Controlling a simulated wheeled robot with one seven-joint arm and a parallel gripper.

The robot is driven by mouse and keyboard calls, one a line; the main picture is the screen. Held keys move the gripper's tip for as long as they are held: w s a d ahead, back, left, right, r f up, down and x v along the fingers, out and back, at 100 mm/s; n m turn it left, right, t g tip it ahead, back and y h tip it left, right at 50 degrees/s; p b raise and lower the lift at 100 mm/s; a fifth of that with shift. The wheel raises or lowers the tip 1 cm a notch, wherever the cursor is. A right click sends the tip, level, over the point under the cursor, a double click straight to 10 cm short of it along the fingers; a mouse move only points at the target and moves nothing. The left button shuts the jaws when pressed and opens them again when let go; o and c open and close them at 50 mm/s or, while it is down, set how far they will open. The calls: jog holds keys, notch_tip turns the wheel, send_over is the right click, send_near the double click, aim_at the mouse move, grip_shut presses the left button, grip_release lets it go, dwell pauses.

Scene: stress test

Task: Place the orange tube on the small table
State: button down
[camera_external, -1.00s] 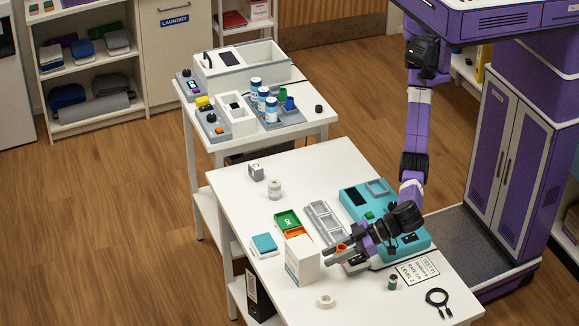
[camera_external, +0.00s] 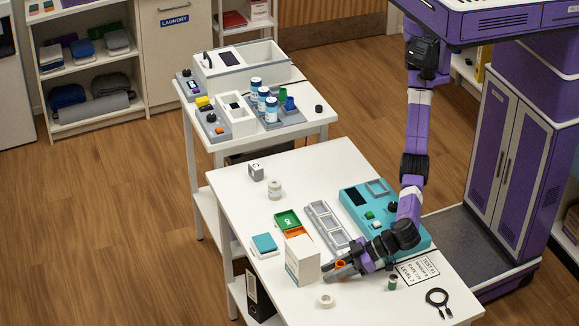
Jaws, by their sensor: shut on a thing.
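My gripper (camera_external: 333,270) is low over the front part of the near white table (camera_external: 240,180), just right of a white box. It is shut on the orange tube (camera_external: 340,265), of which only a small orange part shows between the dark fingers. Whether the tube touches the tabletop is too small to tell. A second white table (camera_external: 215,150) stands behind, at the upper left. The picture does not show which of the two is the small table.
The white box (camera_external: 302,260) stands close left of my gripper. A grey tray (camera_external: 328,227) and a teal device (camera_external: 415,238) lie behind it. A green and orange bin pair (camera_external: 287,220), a white tape roll (camera_external: 325,301), a small green jar (camera_external: 392,283) and a black cable (camera_external: 437,297) are around.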

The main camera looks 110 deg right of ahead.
jog(key=c, duration=1.1)
grip_release()
jog(key=shift+r+p, duration=0.15)
jog(key=shift+p, duration=0.15)
jog(key=shift+o, duration=0.3)
jog(key=v, duration=1.2)
